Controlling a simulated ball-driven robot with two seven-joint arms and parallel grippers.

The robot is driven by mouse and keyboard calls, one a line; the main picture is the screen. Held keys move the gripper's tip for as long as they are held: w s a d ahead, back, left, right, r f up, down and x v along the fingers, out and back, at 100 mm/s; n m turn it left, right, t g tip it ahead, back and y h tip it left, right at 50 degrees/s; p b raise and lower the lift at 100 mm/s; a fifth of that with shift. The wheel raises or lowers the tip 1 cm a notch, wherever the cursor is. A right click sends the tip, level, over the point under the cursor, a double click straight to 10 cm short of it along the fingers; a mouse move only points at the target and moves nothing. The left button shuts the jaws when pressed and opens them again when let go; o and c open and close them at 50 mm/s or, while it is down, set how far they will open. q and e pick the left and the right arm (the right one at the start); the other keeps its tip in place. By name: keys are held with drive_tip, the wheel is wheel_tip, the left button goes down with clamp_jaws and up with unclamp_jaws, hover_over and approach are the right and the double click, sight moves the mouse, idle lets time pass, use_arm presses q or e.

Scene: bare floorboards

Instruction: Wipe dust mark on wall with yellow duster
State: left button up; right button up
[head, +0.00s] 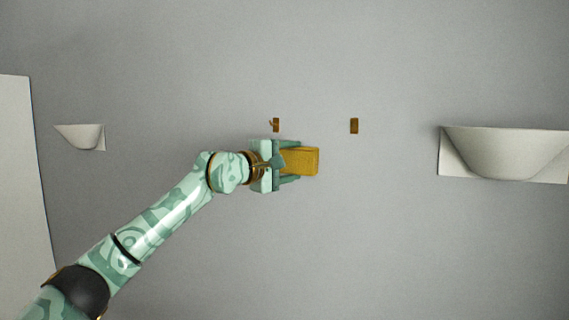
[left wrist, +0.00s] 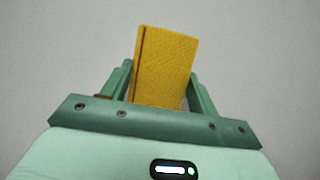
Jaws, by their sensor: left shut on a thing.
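The yellow duster (head: 304,161) is a block held in front of the grey wall (head: 400,240), right of centre in the head view. My left gripper (head: 292,161) is shut on it, with one finger on each side. In the left wrist view the duster (left wrist: 165,60) stands out between the fingers of the left gripper (left wrist: 160,82), with a dark red line near its left edge. I cannot tell whether the duster touches the wall. I cannot make out a dust mark; the duster and gripper hide part of the wall. My right gripper is not in view.
Two small brown wall fittings, a left one (head: 276,125) and a right one (head: 354,126), sit just above the duster. A pale half-bowl fixture (head: 505,152) is at the right, a smaller one (head: 82,135) at the left. A pale panel (head: 18,180) borders the left edge.

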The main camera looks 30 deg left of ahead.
use_arm(q)
drive_tip(key=shift+a, duration=0.1)
drive_tip(key=shift+s, duration=0.2)
drive_tip(key=shift+s+b, duration=2.2)
drive_tip(key=shift+s, duration=0.65)
drive_tip(key=shift+s+d+b, duration=0.15)
drive_tip(key=shift+s+b, duration=0.3)
drive_tip(key=shift+s, duration=0.35)
drive_tip(key=shift+s+d+b, duration=0.1)
drive_tip(key=shift+s+b, duration=0.3)
drive_tip(key=shift+s, duration=0.35)
